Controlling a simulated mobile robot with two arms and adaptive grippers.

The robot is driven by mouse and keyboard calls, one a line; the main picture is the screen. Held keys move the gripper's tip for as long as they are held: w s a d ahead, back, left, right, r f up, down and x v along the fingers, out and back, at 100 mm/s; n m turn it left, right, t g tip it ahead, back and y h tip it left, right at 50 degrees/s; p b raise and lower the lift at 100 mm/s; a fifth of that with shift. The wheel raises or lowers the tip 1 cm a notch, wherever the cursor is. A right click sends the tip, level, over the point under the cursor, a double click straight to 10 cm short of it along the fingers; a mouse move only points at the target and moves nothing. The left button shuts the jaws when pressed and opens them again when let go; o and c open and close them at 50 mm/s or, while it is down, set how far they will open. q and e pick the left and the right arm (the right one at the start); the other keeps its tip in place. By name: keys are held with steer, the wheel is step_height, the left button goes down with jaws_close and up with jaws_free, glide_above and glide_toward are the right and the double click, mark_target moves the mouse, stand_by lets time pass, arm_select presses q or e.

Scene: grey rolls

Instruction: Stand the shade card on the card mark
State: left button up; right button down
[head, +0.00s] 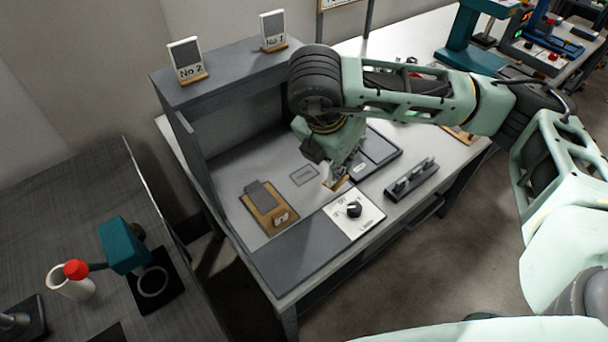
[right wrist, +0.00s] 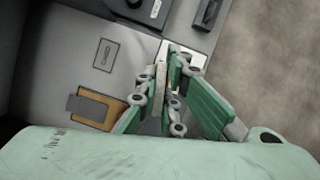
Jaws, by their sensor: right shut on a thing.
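My right gripper (head: 338,172) is shut on a thin pale card with a wooden foot (head: 341,184), which I take to be the shade card; the fingers and wrist hide most of it. In the right wrist view, the fingers (right wrist: 163,88) close on its pale edge (right wrist: 160,74). The card mark, a thin dark rectangle (head: 304,175), lies bare on the grey booth floor, left of the held card. It also shows in the right wrist view (right wrist: 105,54). Whether the card touches the floor, I cannot tell. My left gripper is not in view.
A wooden board with a grey piece (head: 258,194) lies left of the mark. A white dial panel (head: 353,212) is at the front, with a dark rack (head: 412,180) to its right. Cards No 2 (head: 187,60) and No 1 (head: 273,30) stand on the booth top.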

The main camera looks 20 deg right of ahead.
steer(key=shift+w+r+m+g, duration=0.1)
steer(key=shift+w+m+g, duration=0.1)
steer(key=shift+m, duration=0.4)
steer(key=shift+w+m+g, duration=0.15)
steer(key=shift+m+g, duration=0.05)
steer(key=shift+m, duration=0.4)
steer(key=shift+w+f, duration=0.2)
steer(key=shift+w, duration=0.05)
steer(key=w+a+f+p, duration=0.1)
steer(key=w+f, duration=0.2)
steer(key=w+a+f+p, duration=0.1)
steer(key=w+f, duration=0.2)
steer(key=w, duration=0.1)
steer(key=w+a+f, duration=0.1)
steer(key=w+f, duration=0.2)
steer(key=f, duration=0.1)
steer(key=shift+w+a+p, duration=0.15)
steer(key=shift+a+p, duration=0.25)
steer(key=shift+f+h, duration=0.3)
steer(key=c, duration=1.9)
jaws_free()
steer(key=shift+r, duration=0.1)
